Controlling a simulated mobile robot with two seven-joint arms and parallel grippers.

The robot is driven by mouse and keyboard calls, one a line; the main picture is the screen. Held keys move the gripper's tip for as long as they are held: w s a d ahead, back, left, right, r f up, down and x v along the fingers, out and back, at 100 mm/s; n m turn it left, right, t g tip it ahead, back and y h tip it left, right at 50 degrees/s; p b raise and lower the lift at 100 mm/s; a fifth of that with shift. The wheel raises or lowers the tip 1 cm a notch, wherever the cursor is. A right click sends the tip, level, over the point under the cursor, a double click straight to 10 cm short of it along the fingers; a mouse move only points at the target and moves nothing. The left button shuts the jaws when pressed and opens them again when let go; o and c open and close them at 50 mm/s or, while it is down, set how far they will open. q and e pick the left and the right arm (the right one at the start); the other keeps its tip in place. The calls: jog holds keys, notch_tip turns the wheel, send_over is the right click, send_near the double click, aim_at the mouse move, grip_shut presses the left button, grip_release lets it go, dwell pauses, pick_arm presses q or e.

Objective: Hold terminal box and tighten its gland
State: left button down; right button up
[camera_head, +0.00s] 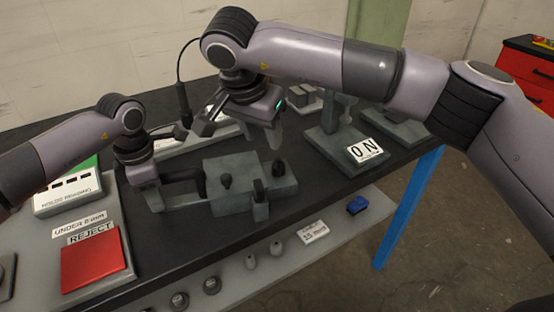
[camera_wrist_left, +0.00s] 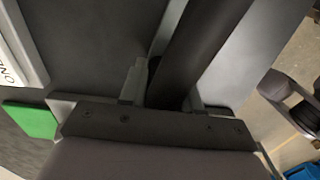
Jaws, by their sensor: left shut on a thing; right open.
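A grey-green block (camera_head: 240,172), probably the terminal box, sits on the dark bench with dark knobs and posts on it. I cannot tell which part is the gland. My left gripper (camera_head: 190,188) is at the block's left side, shut on a dark bar. In the left wrist view the dark bar (camera_wrist_left: 202,45) runs up between the two fingers (camera_wrist_left: 166,92). My right gripper (camera_head: 243,130) is open and empty, above and behind the block, fingers pointing down.
A red REJECT plate (camera_head: 90,264) lies at the left, near a green-and-white panel (camera_head: 72,192). A stand with a white "0 N" label (camera_head: 364,151) is at the right. A lower shelf holds several small parts and a blue piece (camera_head: 357,205).

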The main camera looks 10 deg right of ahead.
aim_at(277, 162)
jog(key=x, duration=0.7)
jog(key=d+x, duration=0.1)
jog(key=x, duration=0.3)
jog(key=shift+w+d+f, duration=0.1)
jog(key=shift+w+d, duration=0.05)
jog(key=shift+w, duration=0.2)
jog(key=c, duration=0.8)
